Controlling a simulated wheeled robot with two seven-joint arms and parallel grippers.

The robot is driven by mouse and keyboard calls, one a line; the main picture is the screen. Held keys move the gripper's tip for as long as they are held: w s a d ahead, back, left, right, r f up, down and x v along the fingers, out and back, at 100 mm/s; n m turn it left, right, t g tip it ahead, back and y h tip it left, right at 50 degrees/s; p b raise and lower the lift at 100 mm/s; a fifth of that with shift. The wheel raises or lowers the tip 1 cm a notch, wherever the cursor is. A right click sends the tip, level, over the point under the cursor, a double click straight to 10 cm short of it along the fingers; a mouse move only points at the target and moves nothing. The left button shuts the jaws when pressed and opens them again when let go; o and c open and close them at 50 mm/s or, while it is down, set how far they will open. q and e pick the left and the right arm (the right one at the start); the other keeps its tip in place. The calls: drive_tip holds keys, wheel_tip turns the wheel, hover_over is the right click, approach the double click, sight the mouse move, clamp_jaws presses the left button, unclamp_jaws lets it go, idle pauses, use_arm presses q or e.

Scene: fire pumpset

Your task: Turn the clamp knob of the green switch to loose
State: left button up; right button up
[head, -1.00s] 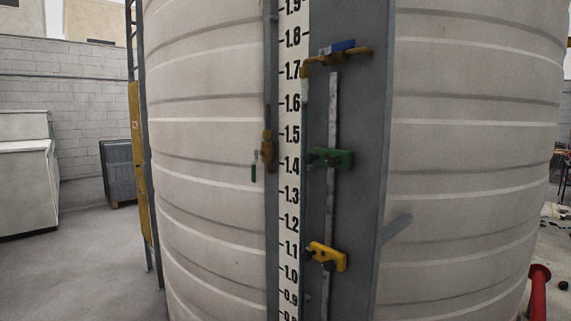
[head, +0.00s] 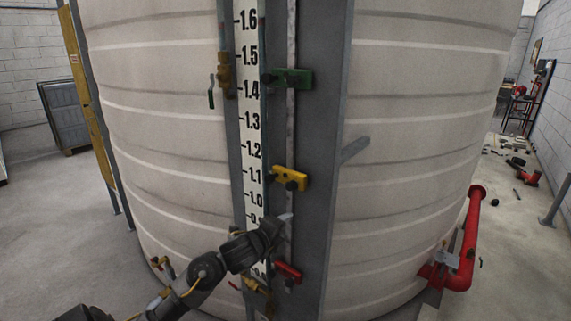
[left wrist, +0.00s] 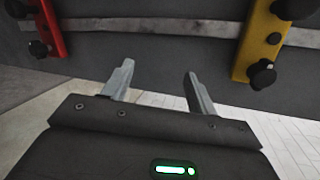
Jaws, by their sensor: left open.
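The green switch (head: 292,79) is clamped on the vertical rod beside the number scale, near the 1.4 to 1.5 marks in the head view. Its clamp knob is too small and dark to tell how it is set. The green switch is not in the left wrist view. My left gripper (head: 286,218) is below it, between the yellow switch (head: 290,177) and the red switch (head: 289,271). In the left wrist view its two fingers (left wrist: 160,76) are apart with nothing between them. My right gripper is not in view.
In the left wrist view the red switch (left wrist: 49,27) and yellow switch (left wrist: 259,42), with black knobs, flank the fingers. The white tank (head: 420,130) curves away on both sides. A grey bracket (head: 355,149) sticks out at right. A red pipe (head: 468,240) stands lower right.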

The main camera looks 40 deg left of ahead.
use_arm(q)
wheel_tip(320, 180, up, 19)
drive_tip(key=s+m+t, duration=0.3)
drive_tip(key=m+t, duration=0.1)
drive_tip(key=m, duration=0.3)
drive_tip(key=m+t+h, duration=0.2)
drive_tip(key=m+t, duration=0.2)
drive_tip(key=m, duration=0.6)
approach(290, 81)
drive_tip(key=p+x, duration=0.4)
drive_tip(key=x, duration=0.4)
drive_tip(key=shift+w+r, duration=0.15)
drive_tip(key=shift+w+p, duration=0.35)
drive_tip(key=shift+w, duration=0.1)
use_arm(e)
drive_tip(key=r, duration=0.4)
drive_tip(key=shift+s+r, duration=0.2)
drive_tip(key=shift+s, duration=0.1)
use_arm(q)
drive_tip(key=shift+r, duration=0.1)
drive_tip(key=c, duration=1)
